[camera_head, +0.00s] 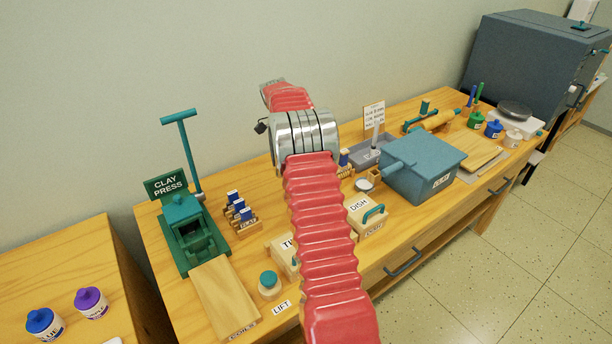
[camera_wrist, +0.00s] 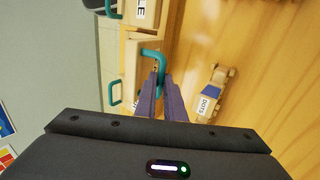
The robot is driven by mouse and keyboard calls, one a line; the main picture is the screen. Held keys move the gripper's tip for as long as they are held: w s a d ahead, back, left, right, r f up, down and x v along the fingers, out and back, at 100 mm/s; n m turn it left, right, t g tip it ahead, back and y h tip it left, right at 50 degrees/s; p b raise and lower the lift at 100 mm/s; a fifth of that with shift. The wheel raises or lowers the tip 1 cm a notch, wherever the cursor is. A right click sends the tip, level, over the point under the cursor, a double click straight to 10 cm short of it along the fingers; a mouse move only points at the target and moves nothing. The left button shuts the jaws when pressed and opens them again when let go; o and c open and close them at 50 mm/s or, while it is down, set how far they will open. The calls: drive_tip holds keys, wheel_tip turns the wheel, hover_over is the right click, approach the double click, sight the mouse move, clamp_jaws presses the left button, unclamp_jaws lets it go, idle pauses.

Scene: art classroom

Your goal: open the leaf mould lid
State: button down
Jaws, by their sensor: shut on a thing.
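In the wrist view my gripper (camera_wrist: 161,82) is shut on a teal handle (camera_wrist: 152,53). The handle belongs to a pale wooden mould (camera_wrist: 130,50) beside the one whose label ends in "LE". No leaf label is readable, so I take this as the leaf mould by its place only. I cannot tell whether its lid is raised. In the head view my red arm hides this mould and my gripper. The tile mould (camera_head: 283,258) shows partly left of the arm, and the dish mould (camera_head: 368,216) with its teal handle stands right of it.
A stamp marked DOTS (camera_wrist: 211,93) lies right of my fingers. The green clay press (camera_head: 190,235) stands left on the bench, with a stamp rack (camera_head: 240,220) beside it. A blue box (camera_head: 425,165) stands right of the dish mould. A teal-topped jar (camera_head: 269,284) is near the front.

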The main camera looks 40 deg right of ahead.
drive_tip(key=shift+s+a+f, duration=0.1)
drive_tip(key=shift+s+f, duration=0.05)
drive_tip(key=shift+f, duration=0.2)
drive_tip(key=c, duration=2.2)
unclamp_jaws()
drive_tip(key=o, duration=0.4)
drive_tip(key=shift+r, duration=0.2)
drive_tip(key=shift+c, duration=0.2)
drive_tip(key=shift+r, duration=0.1)
wheel_tip(320, 180, up, 10)
